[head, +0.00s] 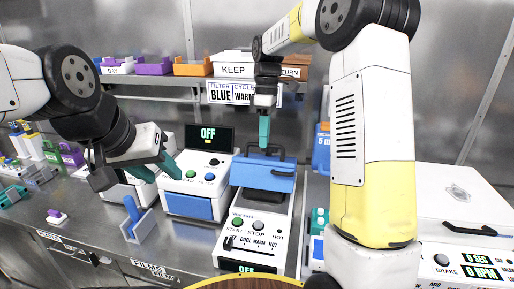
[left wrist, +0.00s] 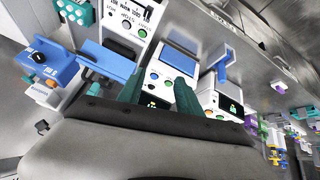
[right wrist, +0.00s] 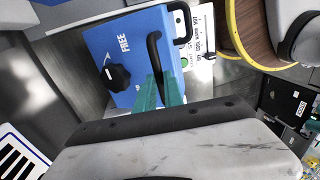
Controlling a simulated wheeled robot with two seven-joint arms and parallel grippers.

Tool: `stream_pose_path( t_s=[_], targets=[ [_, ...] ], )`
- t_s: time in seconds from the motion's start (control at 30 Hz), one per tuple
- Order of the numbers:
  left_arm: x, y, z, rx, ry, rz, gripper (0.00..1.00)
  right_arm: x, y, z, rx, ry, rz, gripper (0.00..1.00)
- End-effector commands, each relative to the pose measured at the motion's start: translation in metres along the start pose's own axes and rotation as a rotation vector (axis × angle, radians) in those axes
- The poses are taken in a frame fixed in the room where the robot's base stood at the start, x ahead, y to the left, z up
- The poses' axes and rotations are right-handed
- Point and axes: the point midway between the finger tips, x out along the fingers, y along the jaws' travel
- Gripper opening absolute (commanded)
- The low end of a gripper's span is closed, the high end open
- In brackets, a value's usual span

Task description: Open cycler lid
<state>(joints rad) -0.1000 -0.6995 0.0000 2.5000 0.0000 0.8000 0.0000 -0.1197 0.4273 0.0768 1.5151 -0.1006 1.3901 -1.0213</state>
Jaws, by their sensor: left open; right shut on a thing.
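The cycler (head: 250,232) is a white machine with a START button, a STOP button and a mode slider. Its blue lid (head: 262,180) is at its rear part and carries a black handle; how far the lid is raised is hard to tell. The lid (right wrist: 125,35), marked FREE with a black knob, also shows in the right wrist view. My right gripper (head: 264,132) comes down from above and is shut on the lid's handle (right wrist: 154,50). My left gripper (head: 155,170) is open and empty, left of the cycler in front of a neighbouring white machine.
A blue-handled stand (head: 139,222) is on the bench at the left. A white centrifuge-like box (head: 470,205) marked BRAKE is at the right. A shelf with bins (head: 192,67) runs behind.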

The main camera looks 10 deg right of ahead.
Motion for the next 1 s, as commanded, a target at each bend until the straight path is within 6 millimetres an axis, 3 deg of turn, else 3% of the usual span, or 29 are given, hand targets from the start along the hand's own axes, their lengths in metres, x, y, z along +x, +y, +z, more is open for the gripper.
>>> stream_pose_path(
  t_s=[0.2,0.4,0.87,1.0],
  targets=[
    [0.0,0.0,0.0,0.0,0.0,0.0,0.42,-0.014,0.024,0.0,0.001,0.001,0.007,0.0],
    [0.0,0.0,0.0,0.0,0.0,0.0,0.42,-0.018,0.035,0.0,0.001,0.0,0.008,0.0],
    [0.0,0.0,0.0,0.0,0.0,0.0,0.42,-0.018,0.038,0.001,0.002,-0.004,0.005,0.0],
    [0.0,0.001,-0.002,0.023,-0.001,-0.001,0.18,-0.018,0.038,0.001,0.003,-0.004,0.005,0.0]
  ],
)
